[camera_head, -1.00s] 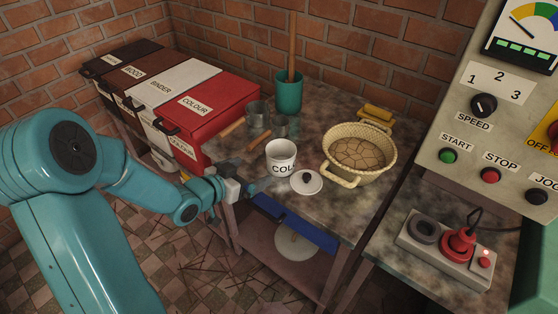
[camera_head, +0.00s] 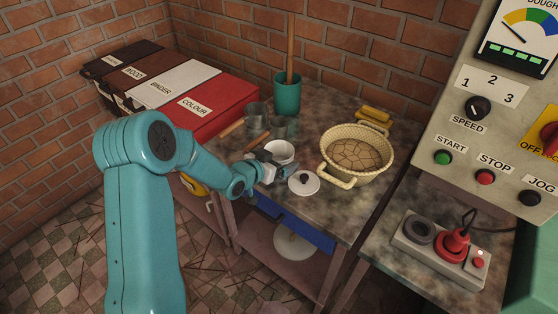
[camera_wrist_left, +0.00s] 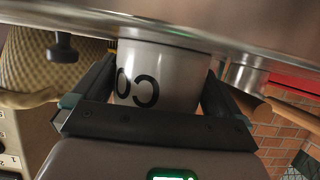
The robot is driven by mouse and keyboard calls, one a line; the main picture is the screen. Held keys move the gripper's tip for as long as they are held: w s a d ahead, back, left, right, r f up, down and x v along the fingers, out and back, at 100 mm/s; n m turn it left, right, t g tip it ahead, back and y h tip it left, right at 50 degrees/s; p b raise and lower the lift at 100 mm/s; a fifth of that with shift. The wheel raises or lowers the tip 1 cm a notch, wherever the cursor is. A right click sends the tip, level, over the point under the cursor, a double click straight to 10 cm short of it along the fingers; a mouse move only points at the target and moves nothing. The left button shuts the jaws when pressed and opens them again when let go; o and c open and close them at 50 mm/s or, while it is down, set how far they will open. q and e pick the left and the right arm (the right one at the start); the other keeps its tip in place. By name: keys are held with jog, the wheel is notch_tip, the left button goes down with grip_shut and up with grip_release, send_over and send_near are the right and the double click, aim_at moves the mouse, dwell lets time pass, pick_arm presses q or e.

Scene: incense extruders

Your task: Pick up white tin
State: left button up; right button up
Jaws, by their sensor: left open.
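The white tin (camera_head: 279,151) stands on the worktop, its lower front hidden behind my left gripper (camera_head: 272,172). In the left wrist view the tin (camera_wrist_left: 160,75) shows upside down with part of its dark lettering, between the two fingers of my gripper (camera_wrist_left: 155,95). The fingers are open, one on each side of the tin. A gap shows on the left side; contact on the right side I cannot tell. The white lid (camera_head: 304,183) with a dark knob lies on the worktop just right of the gripper. My right gripper is not in view.
A wicker basket (camera_head: 334,171) stands to the right of the tin. The red colour bin (camera_head: 212,108) is at the left. The worktop's front edge (camera_head: 325,228) is close to the gripper.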

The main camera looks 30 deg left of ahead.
pick_arm(q)
jog(key=c, duration=0.9)
jog(key=shift+c, duration=0.2)
jog(key=shift+r, duration=0.15)
